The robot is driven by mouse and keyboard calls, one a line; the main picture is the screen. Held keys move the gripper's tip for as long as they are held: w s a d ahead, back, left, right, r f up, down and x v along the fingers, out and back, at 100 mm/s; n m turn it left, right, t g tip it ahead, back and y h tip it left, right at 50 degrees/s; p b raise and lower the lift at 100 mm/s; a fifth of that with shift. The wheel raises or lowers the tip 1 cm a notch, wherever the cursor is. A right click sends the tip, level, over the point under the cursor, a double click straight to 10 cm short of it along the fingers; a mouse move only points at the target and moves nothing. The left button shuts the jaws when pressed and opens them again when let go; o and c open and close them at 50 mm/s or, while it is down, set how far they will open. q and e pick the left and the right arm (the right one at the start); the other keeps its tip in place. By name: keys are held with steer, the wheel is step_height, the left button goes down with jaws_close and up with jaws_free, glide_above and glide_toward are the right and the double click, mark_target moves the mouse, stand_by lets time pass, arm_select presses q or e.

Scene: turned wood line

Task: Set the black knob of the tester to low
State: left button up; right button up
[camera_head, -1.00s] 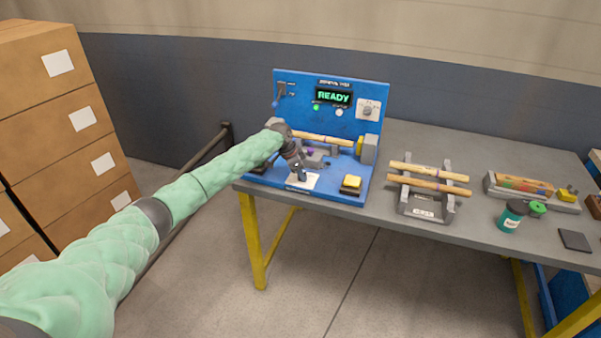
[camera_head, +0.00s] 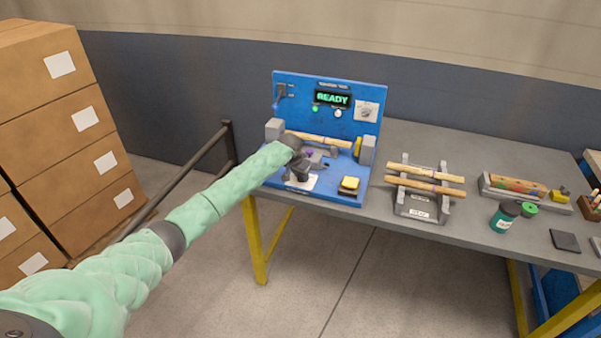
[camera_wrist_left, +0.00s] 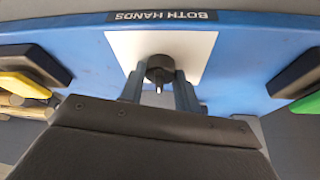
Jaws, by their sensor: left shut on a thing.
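The blue tester (camera_head: 335,178) stands at the left end of the bench, its screen (camera_head: 333,99) reading READY. Its black knob (camera_wrist_left: 160,68) sits on a white plate (camera_wrist_left: 118,45) in the left wrist view, with a pale pointer mark aimed toward the bottom of that picture. My left gripper (camera_wrist_left: 159,82) has its fingers on both sides of the knob and is shut on it. In the head view my left gripper (camera_head: 299,175) is over the white plate and hides the knob. Any setting marks are hidden or too small to read. My right gripper is out of view.
A yellow pad (camera_head: 349,184) is right of the plate; a green pad (camera_wrist_left: 313,100) shows in the wrist view. A wooden stick (camera_head: 318,138) lies across the tester. A rack with sticks (camera_head: 420,205) and a green bottle (camera_head: 504,215) stand farther right. Boxes (camera_head: 80,120) are at left.

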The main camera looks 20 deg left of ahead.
arm_select(q)
steer(key=shift+w+r+n, duration=0.1)
steer(key=shift+r+n, duration=0.1)
steer(key=shift+n, duration=0.1)
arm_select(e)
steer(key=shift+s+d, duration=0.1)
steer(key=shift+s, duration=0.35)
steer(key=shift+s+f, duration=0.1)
arm_select(q)
steer(key=o, duration=1)
steer(key=shift+f, duration=0.1)
steer(key=shift+s+r, duration=0.2)
steer(key=shift+r, duration=0.1)
steer(key=b+v, duration=0.2)
steer(key=v, duration=0.3)
steer(key=shift+s+r+b, duration=0.15)
steer(key=shift+r+b, duration=0.2)
steer(key=shift+r, duration=0.05)
steer(key=shift+s+a+r, duration=0.1)
steer(key=shift+s+r, duration=0.1)
steer(key=shift+r, duration=0.4)
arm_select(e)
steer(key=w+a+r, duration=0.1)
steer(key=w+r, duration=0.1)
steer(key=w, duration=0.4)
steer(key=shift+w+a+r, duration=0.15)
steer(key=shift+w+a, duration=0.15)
